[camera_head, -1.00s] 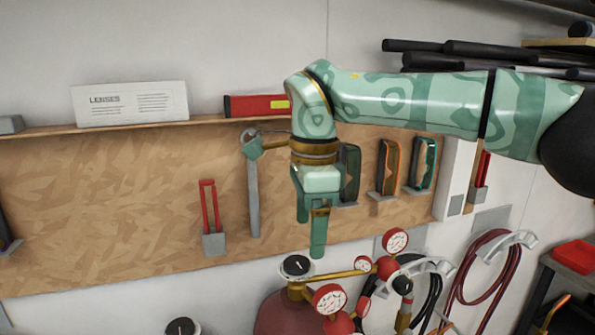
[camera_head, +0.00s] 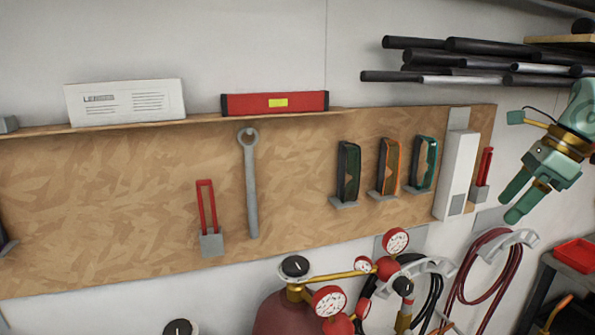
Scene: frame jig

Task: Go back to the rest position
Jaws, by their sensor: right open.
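My right gripper (camera_head: 511,202) is at the right edge of the head view, in front of the white wall. It is green with brass-coloured parts, and its fingers point down and to the left. It is open and holds nothing that I can see. Most of the right arm is out of the picture. My left gripper does not show.
A wooden board (camera_head: 110,205) holds a wrench (camera_head: 251,190), a red-handled tool (camera_head: 207,215) and several coloured frames. A red level (camera_head: 275,103) and a lens card (camera_head: 125,103) stand on its ledge. Gauges (camera_head: 328,300), hoses (camera_head: 480,262) and a red tray (camera_head: 577,254) are below.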

